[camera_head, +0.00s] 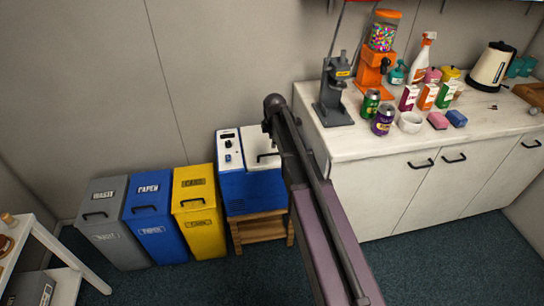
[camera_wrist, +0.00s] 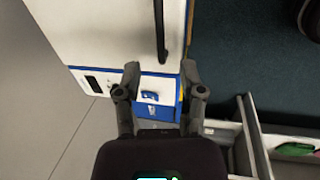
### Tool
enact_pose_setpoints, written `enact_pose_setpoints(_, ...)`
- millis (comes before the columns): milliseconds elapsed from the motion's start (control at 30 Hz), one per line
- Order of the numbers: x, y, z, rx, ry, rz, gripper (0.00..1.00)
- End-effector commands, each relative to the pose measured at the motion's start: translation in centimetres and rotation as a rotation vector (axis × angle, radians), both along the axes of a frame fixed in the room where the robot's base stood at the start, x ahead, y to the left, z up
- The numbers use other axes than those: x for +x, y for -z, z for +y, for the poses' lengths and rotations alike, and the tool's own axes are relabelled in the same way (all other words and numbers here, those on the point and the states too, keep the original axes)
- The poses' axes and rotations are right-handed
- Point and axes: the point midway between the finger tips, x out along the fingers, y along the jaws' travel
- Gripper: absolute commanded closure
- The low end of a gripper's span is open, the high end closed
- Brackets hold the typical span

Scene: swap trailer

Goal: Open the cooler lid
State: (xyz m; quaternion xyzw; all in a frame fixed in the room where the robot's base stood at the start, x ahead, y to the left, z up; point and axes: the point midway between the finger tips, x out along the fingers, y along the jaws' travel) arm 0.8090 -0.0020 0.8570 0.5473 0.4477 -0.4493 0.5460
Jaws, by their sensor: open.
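The cooler (camera_head: 240,192) is a blue box with a white lid (camera_head: 263,143), standing on a small wooden stand between the yellow bin and the counter. The lid looks closed, and its dark handle (camera_head: 268,155) is partly beside my arm. In the wrist view, the white lid (camera_wrist: 105,30) fills the upper left, with the black bar handle (camera_wrist: 160,32) running down it. My gripper (camera_wrist: 160,73) is open and empty. Its two fingers stand apart just below the handle's lower end in the picture, not closed around it. My arm hides part of the cooler's right side in the head view.
Waste (camera_head: 102,220), paper (camera_head: 150,215) and yellow (camera_head: 197,210) bins stand left of the cooler. A white counter (camera_head: 385,145) with cans, boxes and a gumball machine (camera_head: 380,45) stands close on the right. The dark carpet (camera_head: 450,265) in front is clear.

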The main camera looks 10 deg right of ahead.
Motion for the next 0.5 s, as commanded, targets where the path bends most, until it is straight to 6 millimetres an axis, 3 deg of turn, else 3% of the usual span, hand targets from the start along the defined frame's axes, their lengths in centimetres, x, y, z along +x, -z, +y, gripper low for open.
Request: enact_pose_setpoints(500,0.8,4.4,0.1,0.000,-0.001,0.000,0.49)
